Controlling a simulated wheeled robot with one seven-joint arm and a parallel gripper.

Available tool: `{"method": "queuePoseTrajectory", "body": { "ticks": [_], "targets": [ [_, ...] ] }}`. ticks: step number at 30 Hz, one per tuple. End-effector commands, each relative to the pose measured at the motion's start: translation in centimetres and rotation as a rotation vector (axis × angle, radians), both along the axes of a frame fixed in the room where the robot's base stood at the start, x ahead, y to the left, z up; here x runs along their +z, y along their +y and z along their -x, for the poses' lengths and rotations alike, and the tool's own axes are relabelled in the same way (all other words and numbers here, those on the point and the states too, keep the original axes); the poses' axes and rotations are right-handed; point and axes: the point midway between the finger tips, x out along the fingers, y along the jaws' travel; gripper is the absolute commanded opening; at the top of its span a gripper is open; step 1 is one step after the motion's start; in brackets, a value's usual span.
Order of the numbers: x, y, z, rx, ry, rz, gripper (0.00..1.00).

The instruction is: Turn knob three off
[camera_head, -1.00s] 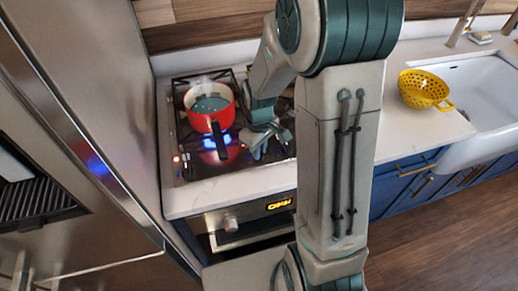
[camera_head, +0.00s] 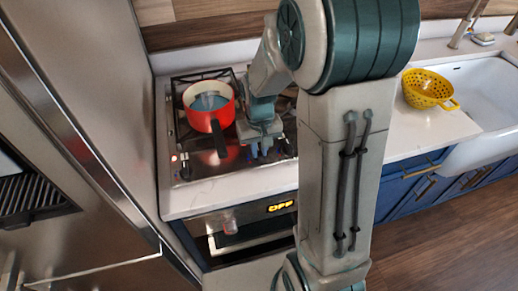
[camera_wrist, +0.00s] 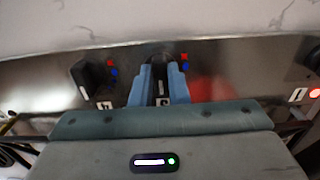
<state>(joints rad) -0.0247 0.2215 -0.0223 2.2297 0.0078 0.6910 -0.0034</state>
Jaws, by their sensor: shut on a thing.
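My gripper (camera_head: 260,153) is at the front right of the cooktop, pointing down at its control strip. In the wrist view its blue fingers (camera_wrist: 160,84) are shut on a dark knob (camera_wrist: 159,60), mostly hidden between them. Another black knob (camera_wrist: 92,78) stands free to the left, and part of one shows at the right edge (camera_wrist: 315,60). Red and blue dots mark the panel beside the knobs. The small plates are too blurred to read, so I cannot confirm the held knob's number. No flame shows under the red pot (camera_head: 197,121).
A tall steel appliance (camera_head: 100,90) flanks the cooktop on the left. A yellow colander (camera_head: 428,88) sits beside the sink at the right.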

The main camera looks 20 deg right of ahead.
Motion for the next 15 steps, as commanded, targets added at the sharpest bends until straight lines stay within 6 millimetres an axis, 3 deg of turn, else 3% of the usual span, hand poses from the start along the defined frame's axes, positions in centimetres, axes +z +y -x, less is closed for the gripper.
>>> {"method": "queuePoseTrajectory", "body": {
  "ticks": [14, 15],
  "targets": [
    [0.08, 0.01, -0.05, -0.018, -0.002, 0.0, 0.0],
    [0.08, 0.01, -0.05, -0.018, -0.002, 0.0, 0.23]
  ]
}}
